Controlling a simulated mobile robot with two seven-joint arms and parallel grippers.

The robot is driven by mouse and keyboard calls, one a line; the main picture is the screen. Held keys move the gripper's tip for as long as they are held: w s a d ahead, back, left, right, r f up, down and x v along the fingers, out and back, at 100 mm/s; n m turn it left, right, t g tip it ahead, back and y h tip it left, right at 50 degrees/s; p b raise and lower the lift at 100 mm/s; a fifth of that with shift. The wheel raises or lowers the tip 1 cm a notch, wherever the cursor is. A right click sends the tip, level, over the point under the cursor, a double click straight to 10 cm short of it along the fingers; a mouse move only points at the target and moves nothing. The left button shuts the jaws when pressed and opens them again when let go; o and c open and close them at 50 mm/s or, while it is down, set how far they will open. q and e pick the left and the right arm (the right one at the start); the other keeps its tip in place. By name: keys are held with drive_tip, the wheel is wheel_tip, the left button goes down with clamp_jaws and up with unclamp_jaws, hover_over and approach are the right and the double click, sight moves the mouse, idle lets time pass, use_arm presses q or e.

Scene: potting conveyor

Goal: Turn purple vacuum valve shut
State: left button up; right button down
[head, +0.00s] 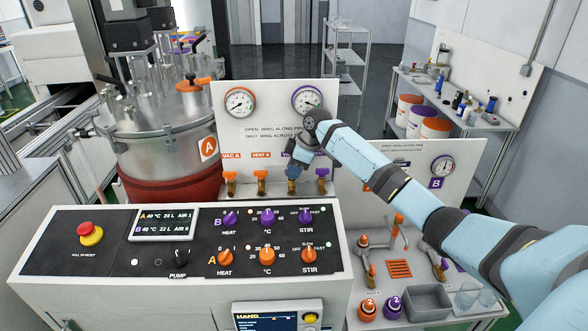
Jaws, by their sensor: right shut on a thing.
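A white panel (270,100) carries a row of small valves along its lower edge. Two valves with orange wings, VAC A (231,182) and VENT A (262,180), are on the left. The third valve, in the purple pair's vacuum position (292,187), shows only its brass lower body; its wing is hidden by my right gripper. My right gripper (293,166) is shut on that valve's wing from above and in front. A purple-winged valve (322,175) stands just to its right, apart from the gripper. The wing's angle cannot be told. My left gripper is not in view.
A control console (180,290) with knobs and a red stop button (91,232) lies in front of the panel. A steel vessel (160,135) stands at left. A second panel with a gauge (442,166) and a grey bin (428,303) are at right, near my arm.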

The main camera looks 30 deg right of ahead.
idle(0.3)
drive_tip(key=c, duration=1.2)
unclamp_jaws()
drive_tip(key=s+d+r+b, duration=0.1)
drive_tip(key=s+d, duration=0.2)
drive_tip(key=s+d+r+b, duration=0.2)
drive_tip(key=d, duration=0.2)
drive_tip(key=s+d+r+b, duration=0.1)
drive_tip(key=s+d, duration=0.2)
drive_tip(key=shift+s+d+r, duration=0.3)
drive_tip(key=shift+s+d, duration=0.05)
drive_tip(key=shift+d, duration=0.05)
